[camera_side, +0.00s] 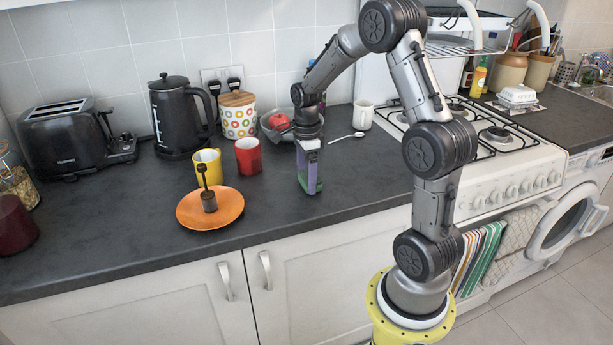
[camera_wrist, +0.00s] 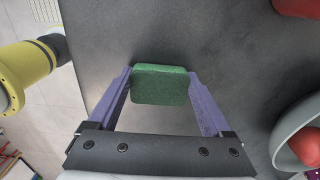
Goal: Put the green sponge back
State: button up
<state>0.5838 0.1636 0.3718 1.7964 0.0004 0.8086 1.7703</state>
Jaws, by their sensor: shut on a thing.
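The green sponge (camera_wrist: 160,85) is between the two purple fingers of my gripper (camera_wrist: 161,78) in the wrist view, with a finger against each side. In the side view my gripper (camera_side: 310,180) points down at the dark counter, and a little green of the sponge (camera_side: 316,188) shows at its fingertips. The sponge is low, at or just above the counter; I cannot tell whether it touches. Most of it is hidden by the fingers in the side view.
A red mug (camera_side: 248,156), a yellow mug (camera_side: 208,166) and an orange plate (camera_side: 212,222) holding a small dark upright object stand left. A grey bowl (camera_side: 272,132) with red fruit and a spoon (camera_side: 347,137) lie behind. The hob (camera_side: 500,135) is right. Front counter is clear.

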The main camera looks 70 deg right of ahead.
aim_at(306, 177)
jog(key=shift+f, duration=0.15)
jog(key=o, duration=1.1)
notch_tip(306, 177, up, 11)
jog(key=s+a+r+n+t, duration=0.1)
jog(key=s+a+r+n, duration=0.1)
jog(key=a+r+n, duration=0.4)
jog(key=s+a+f+n+t, duration=0.2)
jog(key=s+a+n+t, duration=0.2)
jog(key=s+a+n, duration=0.9)
jog(key=shift+s+a+n+t, duration=0.25)
jog(key=shift+a+n, duration=0.7)
jog(key=shift+n, duration=3.05)
jog(key=shift+w+f, duration=0.1)
